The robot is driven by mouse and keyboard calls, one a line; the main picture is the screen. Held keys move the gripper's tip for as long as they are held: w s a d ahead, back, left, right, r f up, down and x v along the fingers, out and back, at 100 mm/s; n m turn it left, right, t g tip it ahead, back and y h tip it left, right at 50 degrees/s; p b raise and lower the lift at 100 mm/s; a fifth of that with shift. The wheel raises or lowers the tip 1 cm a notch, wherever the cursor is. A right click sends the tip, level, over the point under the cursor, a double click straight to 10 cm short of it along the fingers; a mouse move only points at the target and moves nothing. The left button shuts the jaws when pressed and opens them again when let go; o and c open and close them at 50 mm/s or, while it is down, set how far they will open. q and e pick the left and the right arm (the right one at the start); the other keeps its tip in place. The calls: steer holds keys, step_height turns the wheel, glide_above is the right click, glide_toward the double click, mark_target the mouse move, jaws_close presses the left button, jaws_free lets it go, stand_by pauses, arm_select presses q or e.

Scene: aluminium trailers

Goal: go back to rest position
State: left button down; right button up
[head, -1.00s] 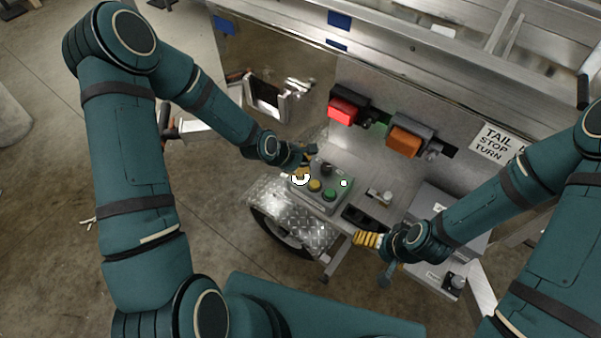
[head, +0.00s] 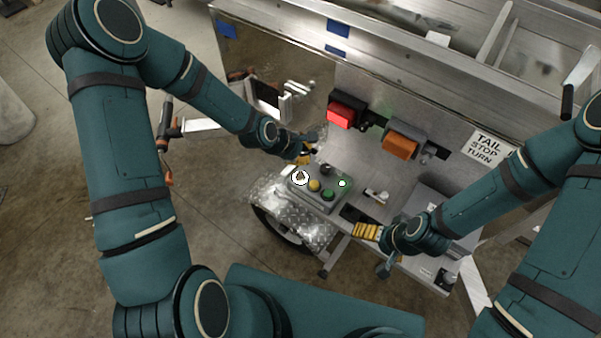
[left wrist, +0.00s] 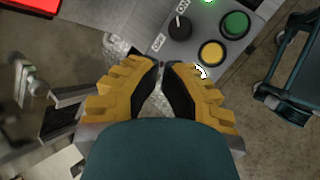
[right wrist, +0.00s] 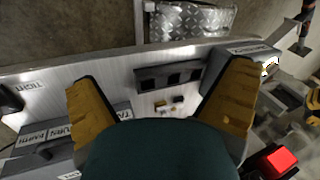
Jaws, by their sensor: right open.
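My left gripper (head: 303,152) is above the far left edge of the grey control box (head: 316,192). In the left wrist view its yellow fingers (left wrist: 161,66) come together at the tips with nothing between them. Beyond them are a black ON/OFF knob (left wrist: 179,27), a yellow button (left wrist: 211,53), a green button (left wrist: 235,24) and a lit green light at the top edge. My right gripper (head: 366,231) is over the right part of the metal panel. In the right wrist view its fingers (right wrist: 163,85) are wide apart and empty.
A red lamp (head: 346,111) and an orange lamp (head: 400,145) are on the trailer's upright plate, near a TAIL STOP TURN label (head: 489,147). A diamond-plate fender (head: 270,196) and wheel are below the control box. Open concrete floor (head: 60,235) lies to the left.

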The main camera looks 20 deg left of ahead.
stand_by(0.3)
arm_select(q)
steer(key=s+d+f+m+g, duration=0.1)
steer(key=s+d+f+m, duration=0.1)
steer(key=s+m, duration=0.6)
steer(key=s+d+f+m+g+y, duration=0.1)
steer(key=s+f+m, duration=0.3)
steer(key=s+m, duration=0.4)
steer(key=shift+d+f+m+g, duration=0.3)
steer(key=shift+d+g, duration=0.15)
steer(key=shift+g, duration=0.25)
